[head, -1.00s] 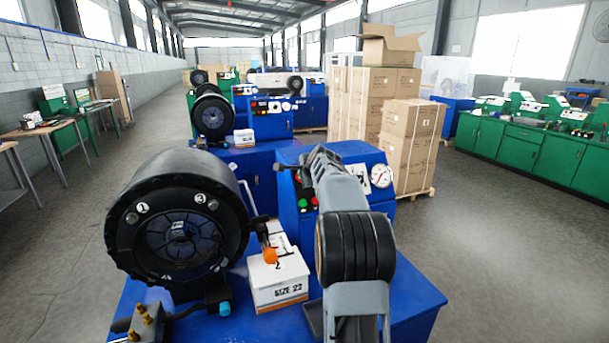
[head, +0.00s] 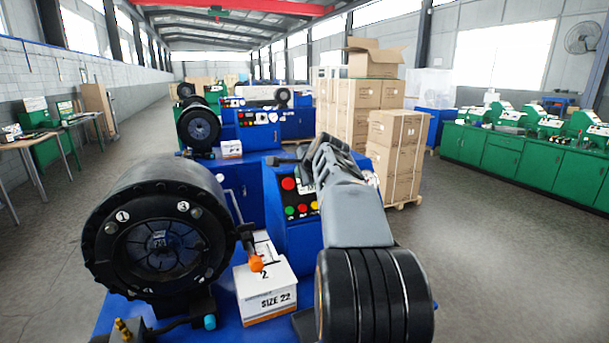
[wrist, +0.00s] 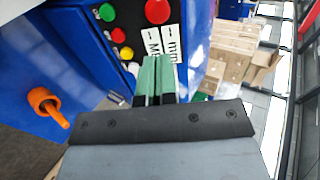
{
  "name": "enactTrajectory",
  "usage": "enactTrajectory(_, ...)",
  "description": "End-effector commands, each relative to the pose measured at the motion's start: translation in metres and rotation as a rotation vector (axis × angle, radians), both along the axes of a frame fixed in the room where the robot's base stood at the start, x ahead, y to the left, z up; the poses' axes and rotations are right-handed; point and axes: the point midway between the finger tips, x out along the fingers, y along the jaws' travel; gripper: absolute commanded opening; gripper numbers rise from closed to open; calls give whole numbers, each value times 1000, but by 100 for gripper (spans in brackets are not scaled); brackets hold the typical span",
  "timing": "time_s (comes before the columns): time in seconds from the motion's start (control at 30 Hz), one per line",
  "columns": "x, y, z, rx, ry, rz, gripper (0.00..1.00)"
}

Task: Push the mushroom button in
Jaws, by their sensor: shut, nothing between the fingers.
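The mushroom button is the large red round one (head: 288,184) on the blue control panel (head: 285,226). In the wrist view the red mushroom button (wrist: 158,11) is at the top, standing out from the panel. My gripper (wrist: 157,60) is shut and empty, its two green fingers side by side. The fingertips point toward the white label plates (wrist: 163,42), below the mushroom button in the picture. I cannot tell whether they touch the panel. In the head view my arm hides the right part of the panel, and the fingertips are hard to make out.
Smaller green (wrist: 106,12), red (wrist: 118,35) and yellow (wrist: 126,53) buttons sit left of the labels. An orange-tipped handle (head: 256,263) stands out beside the black crimper head (head: 160,235). A SIZE 22 box (head: 265,290) stands on the blue bench. Stacked cartons (head: 397,150) are behind.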

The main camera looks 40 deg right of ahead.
Motion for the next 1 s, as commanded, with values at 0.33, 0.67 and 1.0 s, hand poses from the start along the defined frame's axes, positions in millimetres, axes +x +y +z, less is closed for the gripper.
enactTrajectory(0.33, -14, 4, 10, 0, 0, 0, 0)
enactTrajectory(0.67, -14, 3, 10, 0, 0, 0, 0)
enactTrajectory(1.0, -14, 4, 9, -54, 18, 38, 0)
